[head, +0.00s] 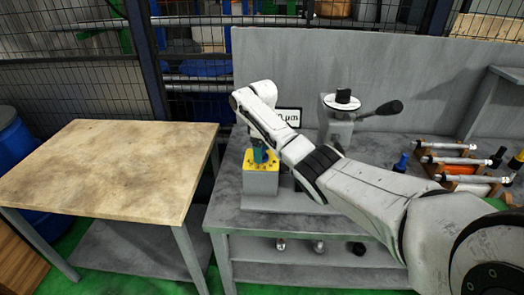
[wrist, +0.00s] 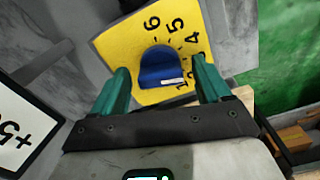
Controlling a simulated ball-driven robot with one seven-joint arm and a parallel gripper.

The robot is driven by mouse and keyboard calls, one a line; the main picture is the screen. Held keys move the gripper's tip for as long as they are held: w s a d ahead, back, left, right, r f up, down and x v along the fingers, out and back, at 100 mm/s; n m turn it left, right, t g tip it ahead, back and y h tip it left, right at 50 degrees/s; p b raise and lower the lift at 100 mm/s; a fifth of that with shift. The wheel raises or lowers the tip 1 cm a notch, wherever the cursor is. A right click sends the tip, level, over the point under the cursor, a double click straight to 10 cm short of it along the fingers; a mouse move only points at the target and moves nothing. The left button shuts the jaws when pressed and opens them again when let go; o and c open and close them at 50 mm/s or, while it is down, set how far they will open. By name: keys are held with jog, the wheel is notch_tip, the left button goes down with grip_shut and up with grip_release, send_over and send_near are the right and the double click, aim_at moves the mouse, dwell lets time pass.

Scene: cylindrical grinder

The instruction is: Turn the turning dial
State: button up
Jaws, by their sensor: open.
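The turning dial (wrist: 161,70) is a blue knob with a white mark, set on a yellow plate (wrist: 120,42) with black numbers; 6, 5 and 4 are readable. My gripper (wrist: 162,84) is open, with its green fingers on either side of the dial in the wrist view. I cannot tell whether the fingers touch it. In the head view the yellow plate (head: 250,165) tops a grey box (head: 260,183) on the grey bench, and my gripper (head: 259,155) is right above it, hiding the dial.
A display (head: 290,115) reading in µm stands behind my arm. A grey unit with a black knob and lever (head: 380,108) is right of it. Orange racks with cylindrical parts (head: 450,160) lie at the right. A wooden-topped table (head: 110,170) at the left is bare.

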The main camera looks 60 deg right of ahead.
jog(key=shift+f, duration=0.45)
jog(key=c, duration=1)
jog(key=shift+m, duration=0.3)
jog(key=shift+a+m+p, duration=0.1)
jog(key=shift+m+p, duration=0.55)
jog(key=shift+m, duration=0.45)
jog(key=shift+f+m+p, duration=0.1)
jog(key=shift+m+p, duration=0.25)
jog(key=shift+m, duration=1.25)
